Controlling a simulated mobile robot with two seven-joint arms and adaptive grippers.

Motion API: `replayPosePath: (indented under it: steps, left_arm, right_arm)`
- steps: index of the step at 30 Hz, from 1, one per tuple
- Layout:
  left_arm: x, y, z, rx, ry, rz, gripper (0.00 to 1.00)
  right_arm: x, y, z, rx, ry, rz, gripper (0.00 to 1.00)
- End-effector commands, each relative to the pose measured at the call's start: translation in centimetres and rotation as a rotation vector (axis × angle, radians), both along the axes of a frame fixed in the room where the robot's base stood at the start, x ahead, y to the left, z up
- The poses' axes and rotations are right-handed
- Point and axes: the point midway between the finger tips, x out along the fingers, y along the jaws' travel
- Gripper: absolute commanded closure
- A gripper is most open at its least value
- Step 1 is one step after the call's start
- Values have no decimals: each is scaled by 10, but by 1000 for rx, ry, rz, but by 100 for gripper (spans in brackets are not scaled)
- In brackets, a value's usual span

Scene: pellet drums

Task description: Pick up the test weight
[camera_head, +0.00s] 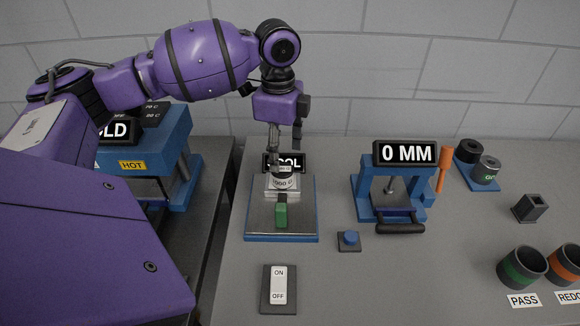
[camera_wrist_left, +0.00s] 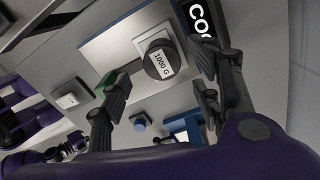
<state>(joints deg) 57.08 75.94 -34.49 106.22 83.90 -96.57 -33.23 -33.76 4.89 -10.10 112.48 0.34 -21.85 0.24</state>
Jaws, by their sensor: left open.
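The test weight, a short cylinder labelled 1000 G (camera_head: 284,183), sits on a pale block on a metal plate with a blue frame (camera_head: 248,228). In the left wrist view the weight (camera_wrist_left: 159,64) lies beyond and between my spread fingers. My left gripper (camera_head: 286,154) points down over the back of the plate, close above the weight. In the left wrist view my left gripper (camera_wrist_left: 160,92) is open, with nothing between its fingers. The head view does not clearly show whether a finger touches the weight. My right gripper is not in view.
A green piece (camera_head: 281,215) is on the plate's front part. A COOL sign (camera_head: 271,160) stands behind. An ON/OFF switch (camera_head: 279,288), blue button (camera_head: 348,239) and 0 MM gauge (camera_head: 405,153) are nearby. A HOT station (camera_head: 132,165) stands left; cups (camera_head: 522,268) stand right.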

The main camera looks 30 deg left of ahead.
Motion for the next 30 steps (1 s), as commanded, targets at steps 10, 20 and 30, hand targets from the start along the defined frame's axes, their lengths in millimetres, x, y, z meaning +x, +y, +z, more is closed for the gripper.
replayPosePath:
  steps: [10, 20, 30]
  left_arm:
    - [1, -3, -37, 0, 3, -1, 42]
    - [2, -4, -69, 0, -1, -1, 42]
    - [2, -4, -68, 1, -1, -1, 72]
  right_arm:
    - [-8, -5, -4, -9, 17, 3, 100]
    - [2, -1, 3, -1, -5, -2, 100]
    - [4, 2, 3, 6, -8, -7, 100]
